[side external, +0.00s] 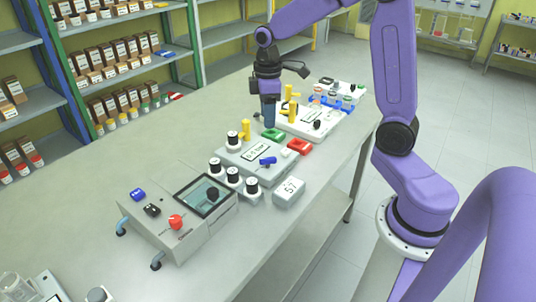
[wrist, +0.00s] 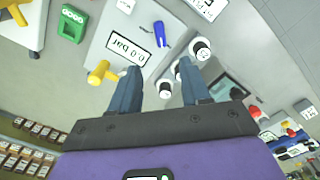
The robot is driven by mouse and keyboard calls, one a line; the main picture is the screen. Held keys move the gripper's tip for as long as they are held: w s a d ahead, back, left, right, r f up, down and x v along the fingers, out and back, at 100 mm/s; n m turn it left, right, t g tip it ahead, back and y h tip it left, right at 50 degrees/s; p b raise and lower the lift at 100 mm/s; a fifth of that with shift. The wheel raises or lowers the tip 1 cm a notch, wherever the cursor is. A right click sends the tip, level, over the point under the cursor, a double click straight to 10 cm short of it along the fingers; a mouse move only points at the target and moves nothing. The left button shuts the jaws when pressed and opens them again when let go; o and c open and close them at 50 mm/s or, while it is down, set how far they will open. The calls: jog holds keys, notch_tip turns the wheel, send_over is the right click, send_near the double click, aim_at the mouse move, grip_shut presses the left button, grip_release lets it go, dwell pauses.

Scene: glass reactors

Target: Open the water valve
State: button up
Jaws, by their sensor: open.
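A blue valve handle (side external: 267,160) sits on a grey box with a bar display (side external: 243,158). In the wrist view the blue handle (wrist: 160,34) is beyond the fingertips, on the box face (wrist: 118,28). A yellow T-shaped handle (side external: 245,130) stands at the box's back edge; it also shows in the wrist view (wrist: 100,73), just left of the left finger. No label shows which one is for water. My gripper (side external: 268,125) points down above the bench, behind the box.
Black-and-white knobs (side external: 233,175) stand in front of the display box, near a device with a dark window (side external: 206,195). A green piece (side external: 273,134) and a red piece (side external: 299,146) lie near my gripper. A white unit with yellow handles (side external: 310,120) stands behind. The bench's left side (side external: 90,180) is clear.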

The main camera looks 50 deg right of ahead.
aim_at(268, 158)
notch_tip(268, 158, down, 14)
jog(key=shift+r, duration=0.15)
dwell(0.3)
grip_shut()
